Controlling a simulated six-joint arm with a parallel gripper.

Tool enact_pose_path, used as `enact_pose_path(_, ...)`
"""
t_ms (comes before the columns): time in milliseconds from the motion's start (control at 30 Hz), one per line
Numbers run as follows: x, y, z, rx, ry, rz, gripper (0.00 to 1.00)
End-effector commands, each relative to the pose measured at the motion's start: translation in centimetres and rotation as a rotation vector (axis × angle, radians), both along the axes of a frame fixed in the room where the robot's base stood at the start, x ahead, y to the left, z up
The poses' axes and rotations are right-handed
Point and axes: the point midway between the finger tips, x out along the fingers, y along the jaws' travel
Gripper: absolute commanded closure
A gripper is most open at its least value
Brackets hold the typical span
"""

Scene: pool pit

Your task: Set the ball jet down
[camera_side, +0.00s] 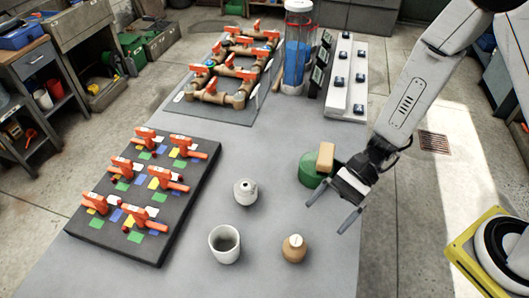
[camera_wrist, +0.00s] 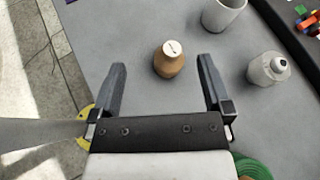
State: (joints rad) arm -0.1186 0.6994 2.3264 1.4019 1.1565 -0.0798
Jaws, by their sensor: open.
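A small white round fitting with a dark hole in its top (camera_side: 245,191) stands upright on the grey table; it looks most like the ball jet, but I cannot be sure. It also shows at the right of the wrist view (camera_wrist: 268,69). My gripper (camera_side: 331,206) is open and empty above the table's right side, apart from the fitting. In the wrist view, a tan bottle-shaped piece with a pale top (camera_wrist: 169,62) appears between the open fingers (camera_wrist: 162,66), beyond their tips; in the side view it stands nearer the front (camera_side: 294,250).
A white cup (camera_side: 225,243) stands left of the tan piece. A green round item (camera_side: 308,172) with a wooden block (camera_side: 325,157) is beside my gripper. A dark board with orange valves (camera_side: 95,232) fills the left. Pipework (camera_side: 220,97) and a clear blue cylinder (camera_side: 295,65) stand behind.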

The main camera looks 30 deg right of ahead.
Motion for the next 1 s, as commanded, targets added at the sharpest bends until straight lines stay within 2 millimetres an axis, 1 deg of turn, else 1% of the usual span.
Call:
enact_pose_path(100, -1.2, -1.8, 0.4, -0.102, -0.084, 0.123, 0.00)
enact_pose_path(200, -1.9, -3.6, 0.5, -0.194, -0.160, 0.224, 0.00)
enact_pose_path(300, -2.3, -5.6, 0.6, -0.287, -0.245, 0.321, 0.00)
enact_pose_path(433, -2.4, -8.3, 0.9, -0.410, -0.368, 0.440, 0.00)
enact_pose_path(633, -1.5, -12.5, 1.7, -0.601, -0.577, 0.608, 0.00)
enact_pose_path(800, 0.1, -15.8, 3.2, -0.760, -0.771, 0.738, 0.00)
enact_pose_path(900, 1.1, -17.2, 4.2, -0.840, -0.879, 0.804, 0.00)
enact_pose_path(1000, 1.9, -18.2, 5.1, -0.901, -0.964, 0.856, 0.00)
